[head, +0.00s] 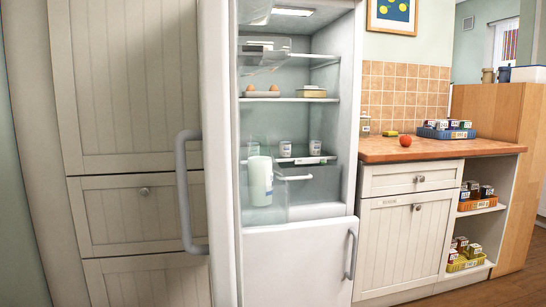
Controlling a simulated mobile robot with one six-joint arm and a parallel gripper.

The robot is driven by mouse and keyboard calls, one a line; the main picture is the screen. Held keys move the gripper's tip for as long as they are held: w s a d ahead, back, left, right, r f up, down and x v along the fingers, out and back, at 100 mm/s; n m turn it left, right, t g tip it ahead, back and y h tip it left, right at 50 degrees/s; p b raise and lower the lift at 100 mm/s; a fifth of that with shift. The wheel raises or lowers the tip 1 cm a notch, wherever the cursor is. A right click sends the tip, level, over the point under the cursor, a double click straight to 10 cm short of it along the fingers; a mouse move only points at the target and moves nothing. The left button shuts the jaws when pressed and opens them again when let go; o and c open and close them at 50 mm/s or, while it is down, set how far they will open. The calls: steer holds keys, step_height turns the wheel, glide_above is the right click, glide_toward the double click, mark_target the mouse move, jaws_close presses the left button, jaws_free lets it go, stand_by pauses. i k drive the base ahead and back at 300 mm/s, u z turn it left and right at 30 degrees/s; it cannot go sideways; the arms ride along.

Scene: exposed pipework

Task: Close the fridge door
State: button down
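The fridge (358,120) stands in the middle of the head view with its upper compartment open. Its tall white upper door (218,130) is swung out toward me, to the left of the opening, and shows nearly edge-on. A long grey handle (184,195) is on the door's outer side. The lit inside holds eggs (262,89), a butter-like block (312,92), several small jars and a white carton (260,180). A lower white door (300,262) with its own handle (351,255) looks shut. My gripper is not in view.
Panelled cream cupboards (130,90) stand left, behind the open door. On the right, a wooden counter (440,149) bears a tomato (405,140) and a blue crate (446,133).

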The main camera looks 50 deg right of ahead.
mark_target(221, 56)
steer(key=u, duration=0.1)
steer(key=k, duration=1.4)
steer(key=z, duration=1.2)
steer(key=i, duration=1)
steer(key=z, duration=0.05)
